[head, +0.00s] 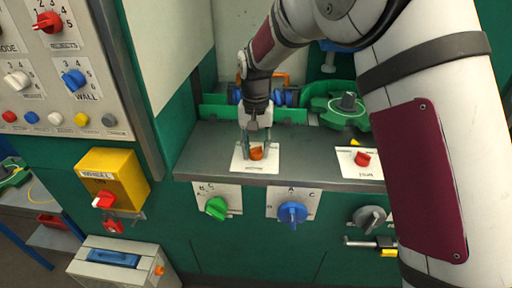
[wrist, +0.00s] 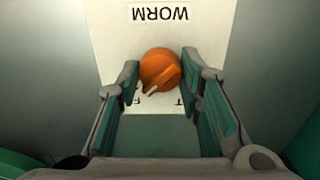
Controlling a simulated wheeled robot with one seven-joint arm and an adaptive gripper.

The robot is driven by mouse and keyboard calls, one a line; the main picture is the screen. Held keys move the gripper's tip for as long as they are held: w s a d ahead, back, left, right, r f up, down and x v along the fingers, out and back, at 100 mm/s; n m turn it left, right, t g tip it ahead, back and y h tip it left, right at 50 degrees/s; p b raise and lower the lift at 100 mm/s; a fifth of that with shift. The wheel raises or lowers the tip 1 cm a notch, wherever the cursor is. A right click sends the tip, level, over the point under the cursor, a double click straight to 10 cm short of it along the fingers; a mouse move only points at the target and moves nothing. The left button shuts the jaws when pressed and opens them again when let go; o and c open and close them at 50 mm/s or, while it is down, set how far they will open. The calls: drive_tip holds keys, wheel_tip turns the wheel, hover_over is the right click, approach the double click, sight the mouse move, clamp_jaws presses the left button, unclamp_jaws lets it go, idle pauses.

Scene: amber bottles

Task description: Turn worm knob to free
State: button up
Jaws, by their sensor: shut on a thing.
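The orange worm knob (head: 257,154) sits on a white plate (head: 238,163) on the grey ledge. In the wrist view the knob (wrist: 160,67) is round, with a pale pointer line towards the lower left. The word WORM reads upside down on the plate (wrist: 205,35). Smaller letters below the knob are partly hidden by my fingers. My gripper (head: 256,148) points down over the plate and is shut on the knob. In the wrist view the green-grey fingers of my gripper (wrist: 161,80) flank the knob left and right.
A red knob (head: 362,159) on another plate is right on the ledge. Green (head: 216,208) and blue (head: 292,213) knobs are on the front face below. A green wheel-like part (head: 340,106) stands behind. A yellow box (head: 112,179) and a knob panel (head: 75,75) are left.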

sight(255, 148)
drive_tip(key=o, duration=1.2)
wheel_tip(255, 148, up, 12)
idle(0.4)
